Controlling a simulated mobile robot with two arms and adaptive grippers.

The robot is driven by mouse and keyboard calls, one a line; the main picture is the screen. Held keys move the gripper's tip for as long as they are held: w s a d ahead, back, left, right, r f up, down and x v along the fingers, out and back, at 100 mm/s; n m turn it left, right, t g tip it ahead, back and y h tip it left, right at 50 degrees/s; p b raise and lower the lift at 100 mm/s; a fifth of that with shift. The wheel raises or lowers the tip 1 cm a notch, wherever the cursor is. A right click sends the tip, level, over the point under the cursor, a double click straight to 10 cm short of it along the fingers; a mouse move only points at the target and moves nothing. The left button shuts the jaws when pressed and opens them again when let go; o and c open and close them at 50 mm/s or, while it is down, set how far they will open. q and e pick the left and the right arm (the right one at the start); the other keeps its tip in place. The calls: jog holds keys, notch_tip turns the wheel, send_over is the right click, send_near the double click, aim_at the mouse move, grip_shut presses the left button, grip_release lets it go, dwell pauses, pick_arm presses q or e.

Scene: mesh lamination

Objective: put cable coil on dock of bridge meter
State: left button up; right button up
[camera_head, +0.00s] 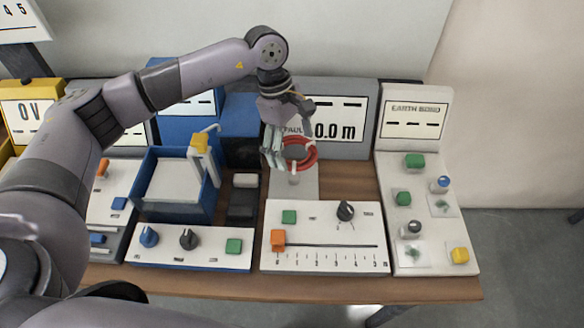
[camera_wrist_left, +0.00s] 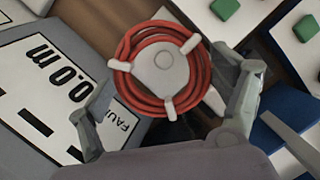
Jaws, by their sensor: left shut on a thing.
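The red cable coil (camera_head: 312,158) is wound on a light grey holder with a round hub and short arms. In the left wrist view the coil (camera_wrist_left: 127,76) shows face-on between the fingers. My left gripper (camera_head: 284,148) is shut on it, with its fingers mostly to the left of the coil in the head view. The bridge meter (camera_head: 347,125) has a screen reading 0.0 m. Its grey dock plate (camera_head: 306,186) lies in front of the screen, below the coil. The coil partly hides the dock, so I cannot tell whether they touch. My right gripper is not in view.
The earth bond unit (camera_head: 417,118) stands at right. A blue open box (camera_head: 172,207) and a yellow-tipped lever (camera_head: 201,143) stand left of the gripper.

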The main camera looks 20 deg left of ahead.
pick_arm(q)
send_over(294, 176)
jog(key=f, duration=0.5)
jog(key=shift+a+p, duration=0.2)
jog(key=shift+p, duration=0.2)
jog(key=shift+f, duration=0.5)
notch_tip(294, 176, down, 4)
jog(key=shift+p, duration=0.55)
jog(key=shift+f+b, duration=0.2)
jog(key=shift+b, duration=0.1)
jog(key=o, duration=1.1)
jog(key=shift+r, duration=0.1)
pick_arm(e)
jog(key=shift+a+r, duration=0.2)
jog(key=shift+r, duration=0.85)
pick_arm(q)
jog(key=shift+r, duration=0.1)
